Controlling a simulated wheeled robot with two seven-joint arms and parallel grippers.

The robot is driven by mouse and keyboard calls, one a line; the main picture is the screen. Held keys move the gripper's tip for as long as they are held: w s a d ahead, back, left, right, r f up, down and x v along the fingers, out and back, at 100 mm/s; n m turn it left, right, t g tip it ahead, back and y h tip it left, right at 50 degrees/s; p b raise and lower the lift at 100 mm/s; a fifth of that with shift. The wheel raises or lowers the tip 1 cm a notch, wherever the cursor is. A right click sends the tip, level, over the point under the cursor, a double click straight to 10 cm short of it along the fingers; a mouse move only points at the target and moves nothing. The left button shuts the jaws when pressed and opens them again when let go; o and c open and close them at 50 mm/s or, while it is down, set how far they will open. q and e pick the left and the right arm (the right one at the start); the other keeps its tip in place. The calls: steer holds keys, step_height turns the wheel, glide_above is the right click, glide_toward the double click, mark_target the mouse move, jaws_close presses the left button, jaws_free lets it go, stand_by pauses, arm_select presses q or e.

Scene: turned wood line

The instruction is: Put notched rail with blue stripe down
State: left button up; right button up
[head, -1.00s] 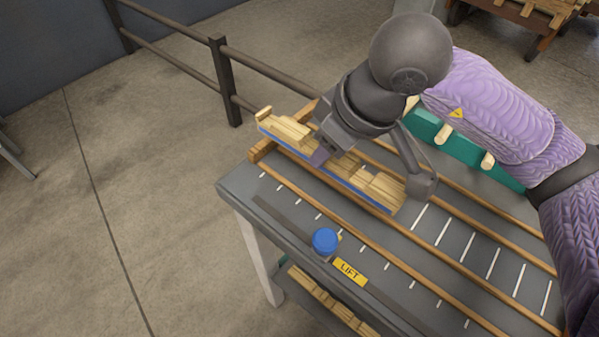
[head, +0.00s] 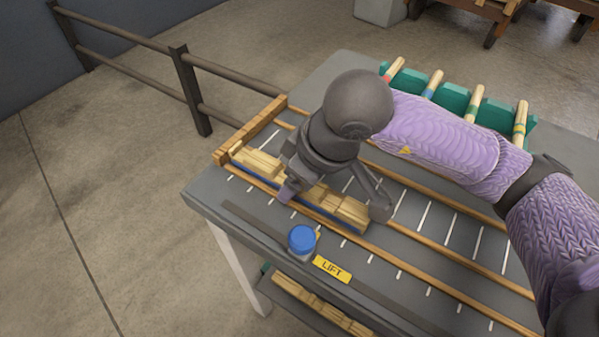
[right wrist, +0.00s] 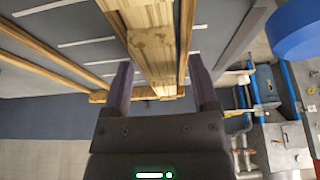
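The notched rail with blue stripe (head: 345,207) lies in the front lane of the table, along the front wooden guide (head: 405,247). Its left end is near the wooden end stop (head: 250,130). The blue stripe shows low on its near side. My right gripper (head: 290,188) is over the middle of the rail and hides part of it. In the right wrist view the fingers (right wrist: 162,85) stand apart on either side of the rail (right wrist: 152,45), with gaps visible beside it. My left gripper is in neither view.
A blue-capped button (head: 302,238) and a yellow LIFT label (head: 332,268) are at the table's front edge, close to my gripper. A green rack (head: 455,98) with several colour-banded wooden pegs stands at the back. The lanes to the right are clear.

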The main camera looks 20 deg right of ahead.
steer(key=p+v, duration=0.4)
steer(key=v, duration=0.8)
steer(key=shift+s+r, duration=0.1)
steer(key=shift+r, duration=0.05)
